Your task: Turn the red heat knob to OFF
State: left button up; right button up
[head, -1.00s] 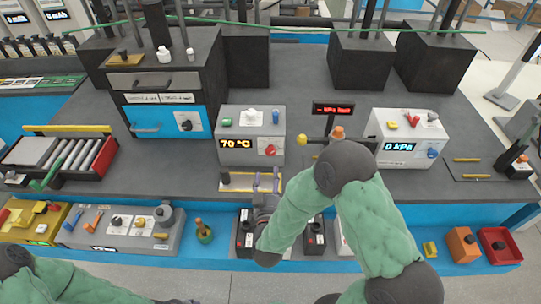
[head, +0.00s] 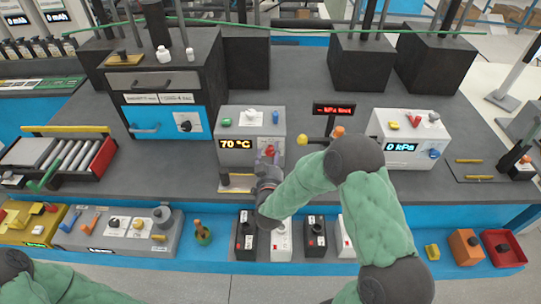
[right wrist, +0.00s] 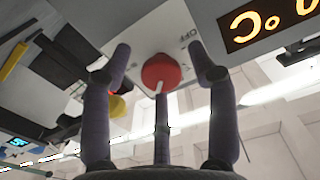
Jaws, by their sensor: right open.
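The red heat knob (head: 270,151) is on the lower right front of a grey control box (head: 234,120) whose display (head: 237,144) reads 70 °C. In the right wrist view the round red knob (right wrist: 160,72) faces me, with a white pointer mark at its lower edge. The printed OFF label (right wrist: 184,39) is up and to the right of it. My right gripper (head: 268,162) is in front of the knob, its fingers open. In the wrist view the gripper (right wrist: 161,62) has its purple fingers spread around the knob, with no clear contact.
A white box reading 0 kPa (head: 408,135) stands to the right, and a yellow ball-ended lever (head: 304,140) is just right of the heat box. A black drawer unit (head: 165,85) stands left. Several small switch boxes (head: 316,232) sit below on the blue ledge.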

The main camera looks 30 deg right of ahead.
jog(key=c, duration=1.1)
